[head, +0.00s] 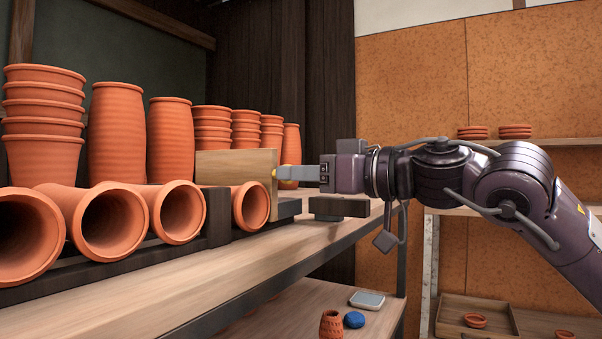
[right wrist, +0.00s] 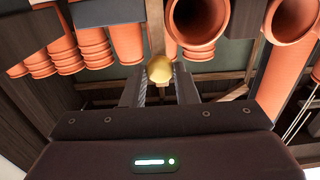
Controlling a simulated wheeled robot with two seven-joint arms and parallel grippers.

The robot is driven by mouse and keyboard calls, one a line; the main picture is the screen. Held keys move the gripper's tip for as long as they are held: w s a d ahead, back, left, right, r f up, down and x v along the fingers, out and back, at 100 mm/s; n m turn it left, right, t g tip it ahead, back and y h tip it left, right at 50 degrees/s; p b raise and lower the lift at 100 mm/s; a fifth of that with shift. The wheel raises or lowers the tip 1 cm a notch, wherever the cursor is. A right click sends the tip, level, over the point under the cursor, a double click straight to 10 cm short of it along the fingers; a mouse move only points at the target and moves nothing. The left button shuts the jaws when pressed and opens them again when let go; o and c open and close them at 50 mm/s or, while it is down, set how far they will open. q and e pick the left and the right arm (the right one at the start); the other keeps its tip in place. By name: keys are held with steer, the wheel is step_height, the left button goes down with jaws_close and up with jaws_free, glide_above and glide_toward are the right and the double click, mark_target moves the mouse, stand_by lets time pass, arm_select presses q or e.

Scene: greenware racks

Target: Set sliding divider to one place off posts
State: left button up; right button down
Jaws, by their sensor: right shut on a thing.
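The sliding divider (head: 236,165) is a pale wooden board standing upright at the right end of the row of lying pots. A round yellow knob (head: 275,173) sits on its front edge; it also shows in the right wrist view (right wrist: 160,69). My right gripper (head: 282,173) comes in from the right and is shut on the knob, which lies between its fingertips. A dark post (head: 218,231) stands between the last two lying pots. The last lying pot (head: 251,207) is beside the divider and hides its lower part. My left gripper is not in view.
Several terracotta pots lie mouth outward along the shelf (head: 180,280). Tall vases (head: 117,135) and stacked pots (head: 43,110) stand behind. A dark block (head: 338,207) lies right of the divider. A lower shelf holds a small pot (head: 331,324) and a blue item (head: 354,320).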

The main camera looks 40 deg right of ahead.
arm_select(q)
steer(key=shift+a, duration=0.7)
arm_select(e)
steer(key=c, duration=1.2)
jaws_free()
steer(key=shift+s+a, duration=0.1)
steer(key=shift+o, duration=0.2)
steer(key=shift+s, duration=0.1)
arm_select(q)
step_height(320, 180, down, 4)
steer(key=b, duration=0.4)
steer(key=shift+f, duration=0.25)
arm_select(e)
steer(key=v, duration=0.7)
steer(key=shift+s, duration=0.25)
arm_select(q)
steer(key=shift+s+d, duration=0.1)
